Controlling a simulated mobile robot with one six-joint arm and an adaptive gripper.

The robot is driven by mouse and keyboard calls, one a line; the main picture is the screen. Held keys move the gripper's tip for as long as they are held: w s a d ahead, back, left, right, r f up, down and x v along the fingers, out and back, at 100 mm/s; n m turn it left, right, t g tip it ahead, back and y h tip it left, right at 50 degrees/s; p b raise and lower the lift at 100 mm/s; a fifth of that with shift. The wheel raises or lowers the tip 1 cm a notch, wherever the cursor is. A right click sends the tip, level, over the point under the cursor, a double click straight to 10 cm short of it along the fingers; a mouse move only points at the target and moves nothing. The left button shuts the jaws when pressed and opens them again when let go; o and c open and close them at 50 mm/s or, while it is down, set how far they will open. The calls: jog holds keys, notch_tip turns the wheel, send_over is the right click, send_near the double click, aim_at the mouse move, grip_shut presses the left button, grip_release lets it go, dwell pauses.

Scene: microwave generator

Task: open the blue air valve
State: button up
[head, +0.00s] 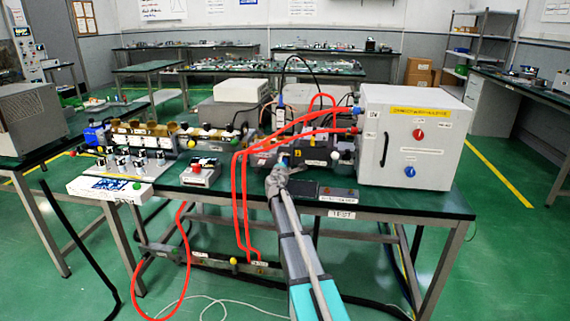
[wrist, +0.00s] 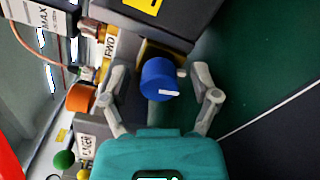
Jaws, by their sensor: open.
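The blue air valve (wrist: 160,88) shows in the wrist view as a round blue knob with a white mark on its face. My gripper (wrist: 159,72) is open, with one finger on each side of the knob. I see gaps between the fingers and the knob, and no clear contact. In the head view, my gripper (head: 277,178) is at the front of the dark equipment on the bench. A small blue patch (head: 284,160) shows just beyond it, and the fingers are too small there to make out.
An orange knob (wrist: 80,97) and a green knob (wrist: 64,158) are left of my gripper in the wrist view. A white cabinet (head: 385,150) stands to the right on the bench. Red hoses (head: 236,190) hang just left of my arm. Dark green surface is clear right of the knob.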

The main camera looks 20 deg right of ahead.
jog(key=shift+w, duration=0.1)
grip_shut()
dwell(0.4)
jog(key=shift+n, duration=2.3)
grip_release()
